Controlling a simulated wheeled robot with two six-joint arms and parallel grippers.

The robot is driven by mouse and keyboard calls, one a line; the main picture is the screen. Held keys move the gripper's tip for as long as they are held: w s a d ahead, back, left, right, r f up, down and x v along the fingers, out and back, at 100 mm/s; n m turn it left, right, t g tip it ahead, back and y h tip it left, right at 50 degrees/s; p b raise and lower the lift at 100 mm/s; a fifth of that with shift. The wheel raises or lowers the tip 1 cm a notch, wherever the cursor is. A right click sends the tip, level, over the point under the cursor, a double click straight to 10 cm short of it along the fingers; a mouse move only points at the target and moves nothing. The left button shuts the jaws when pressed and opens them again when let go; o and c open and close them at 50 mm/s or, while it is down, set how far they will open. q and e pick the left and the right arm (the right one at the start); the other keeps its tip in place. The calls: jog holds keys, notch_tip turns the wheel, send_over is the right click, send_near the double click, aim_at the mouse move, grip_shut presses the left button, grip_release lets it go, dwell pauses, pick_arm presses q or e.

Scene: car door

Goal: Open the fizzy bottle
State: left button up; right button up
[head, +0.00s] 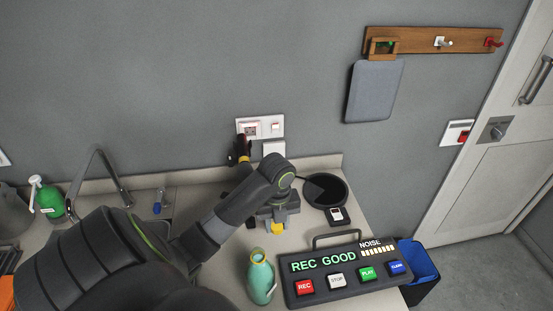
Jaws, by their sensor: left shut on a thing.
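A teal bottle (261,283) with a yellowish top stands upright near the counter's front, left of the recorder box. I cannot tell whether it is the fizzy bottle or whether its top is capped. My left gripper (277,224) points down over the counter behind this bottle, apart from it. It is shut on a small yellow thing (278,229), mostly hidden by the fingers. My right gripper is out of view.
The recorder box (346,277) with several coloured buttons stands at the front right. A blue bin (418,262) stands beyond the counter.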

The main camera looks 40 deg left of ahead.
aim_at(275, 246)
pick_arm(q)
jog(key=shift+w+a+f+b, duration=0.3)
jog(key=shift+a+f+b, duration=0.05)
jog(key=shift+a+f, duration=0.15)
jog(key=shift+w+a+f+b, duration=0.25)
jog(key=shift+a+f+b, duration=0.1)
jog(key=shift+f, duration=0.15)
jog(key=f+b, duration=0.3)
jog(key=b, duration=0.1)
jog(key=shift+s+d+f, duration=0.3)
jog(key=shift+s+d, duration=0.05)
jog(key=shift+d, duration=0.05)
jog(key=shift+f, duration=0.25)
notch_tip(275, 246, down, 4)
jog(key=shift+a+p, duration=0.1)
jog(key=shift+p, duration=0.4)
jog(key=shift+w+f, duration=0.1)
jog(key=shift+f, duration=0.1)
jog(key=o, duration=1.1)
jog(key=shift+c, duration=0.2)
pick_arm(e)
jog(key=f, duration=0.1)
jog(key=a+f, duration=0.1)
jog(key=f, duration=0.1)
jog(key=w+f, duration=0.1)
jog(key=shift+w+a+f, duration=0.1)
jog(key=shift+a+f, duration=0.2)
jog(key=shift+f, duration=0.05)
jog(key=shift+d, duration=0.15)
